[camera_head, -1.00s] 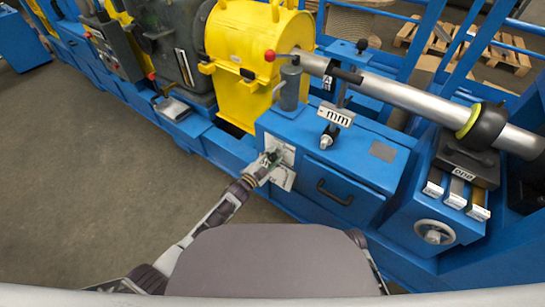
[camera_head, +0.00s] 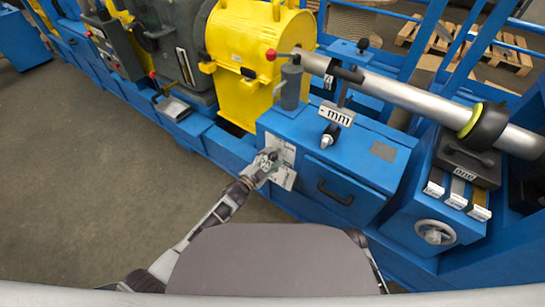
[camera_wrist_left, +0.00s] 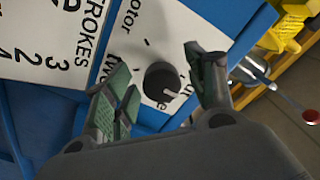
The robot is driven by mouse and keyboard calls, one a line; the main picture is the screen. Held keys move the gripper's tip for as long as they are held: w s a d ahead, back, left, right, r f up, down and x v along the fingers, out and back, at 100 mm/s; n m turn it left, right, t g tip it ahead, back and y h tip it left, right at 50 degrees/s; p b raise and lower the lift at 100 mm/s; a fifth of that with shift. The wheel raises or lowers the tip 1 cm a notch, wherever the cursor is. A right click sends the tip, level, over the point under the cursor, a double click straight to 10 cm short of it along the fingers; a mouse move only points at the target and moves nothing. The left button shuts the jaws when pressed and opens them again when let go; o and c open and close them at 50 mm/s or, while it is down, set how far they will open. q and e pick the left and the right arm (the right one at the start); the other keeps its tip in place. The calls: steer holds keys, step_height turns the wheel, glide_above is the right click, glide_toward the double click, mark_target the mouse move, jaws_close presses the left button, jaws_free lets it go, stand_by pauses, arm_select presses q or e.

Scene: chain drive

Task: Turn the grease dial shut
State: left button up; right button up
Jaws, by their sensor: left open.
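The grease dial is a round dark knob (camera_wrist_left: 162,82) with a pale pointer line, on a white plate (camera_wrist_left: 137,45) with printed words, partly covered; "motor" is readable. My left gripper (camera_wrist_left: 156,62) is open, with one green-padded finger on each side of the knob. I cannot tell whether the pads touch it. In the head view, my left gripper (camera_head: 266,161) is at the front face of the blue cabinet (camera_head: 330,160), in front of the white plates (camera_head: 284,178), and hides the knob. My right gripper is not in view.
A second plate marked "STROKES" (camera_wrist_left: 62,40) is beside the dial's plate. A drawer handle (camera_head: 335,193) sticks out to the right, and a handwheel (camera_head: 435,232) farther right. A yellow housing (camera_head: 250,60) stands behind. The floor at left (camera_head: 80,170) is clear.

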arm_select(q)
steer(key=v, duration=1)
steer(key=shift+s+a, duration=0.15)
stand_by(0.8)
